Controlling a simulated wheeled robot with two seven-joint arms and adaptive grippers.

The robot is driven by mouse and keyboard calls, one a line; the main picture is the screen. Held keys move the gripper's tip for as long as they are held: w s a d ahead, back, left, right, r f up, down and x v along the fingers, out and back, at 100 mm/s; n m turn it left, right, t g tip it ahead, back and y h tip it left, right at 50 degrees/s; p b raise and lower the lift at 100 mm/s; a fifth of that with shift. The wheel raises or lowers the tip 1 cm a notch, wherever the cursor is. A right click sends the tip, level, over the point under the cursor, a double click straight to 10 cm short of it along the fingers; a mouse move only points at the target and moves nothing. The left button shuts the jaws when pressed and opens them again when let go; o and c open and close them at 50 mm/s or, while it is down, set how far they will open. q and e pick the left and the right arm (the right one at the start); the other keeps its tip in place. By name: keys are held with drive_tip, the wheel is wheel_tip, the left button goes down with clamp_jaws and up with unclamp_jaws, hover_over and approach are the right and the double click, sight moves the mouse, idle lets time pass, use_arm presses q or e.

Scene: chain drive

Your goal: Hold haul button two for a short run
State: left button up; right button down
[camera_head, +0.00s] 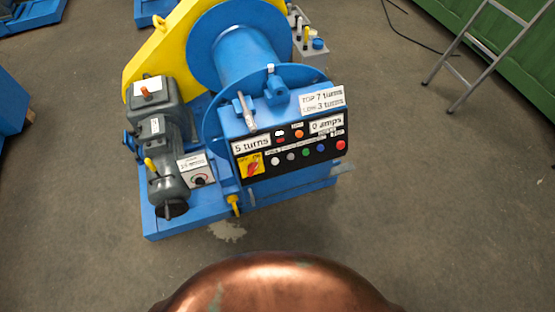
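The black control panel (287,170) is on the front of a blue winch (240,47). The displays read "5 turns" (251,144) and "0 amps" (326,124). A card (322,100) appears to read "TOP 7 turns, LOW 3 turns". Neither gripper is in view.
A yellow and red rotary switch (250,166) is at the panel's left. A ladder (487,52) leans at the upper right. The concrete floor (430,210) right of the winch is clear.

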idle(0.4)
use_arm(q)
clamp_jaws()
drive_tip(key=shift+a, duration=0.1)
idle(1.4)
